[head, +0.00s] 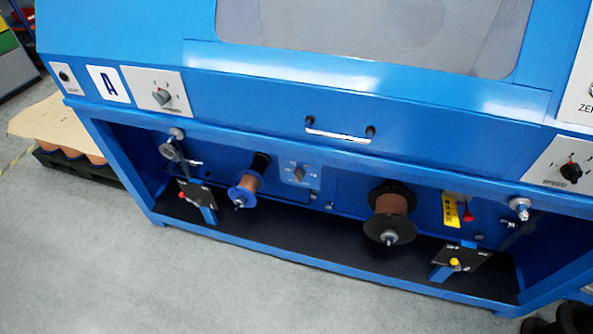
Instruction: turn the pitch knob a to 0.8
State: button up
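A second grey knob (299,174) is on a light blue scale plate inside the lower recess, between the two spools. The lettering on both plates is too small to read, so I cannot tell which one is the pitch knob, nor the exact settings. My gripper is not in view.
A black knob (571,172) marked "SPEED" is at the right. A silver handle (338,134) sticks out at the front. Spools (247,183) (391,205) and tension arms fill the recess. Dark round shapes (572,318) show at bottom right. The grey floor (190,280) in front is clear.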

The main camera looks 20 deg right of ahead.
aim_at(298, 174)
jog(key=i+j, duration=0.25)
jog(key=j, duration=0.15)
jog(key=i+j, duration=0.2)
jog(key=j, duration=0.15)
jog(key=i+j+u, duration=0.1)
jog(key=i+j, duration=0.15)
jog(key=j, duration=0.15)
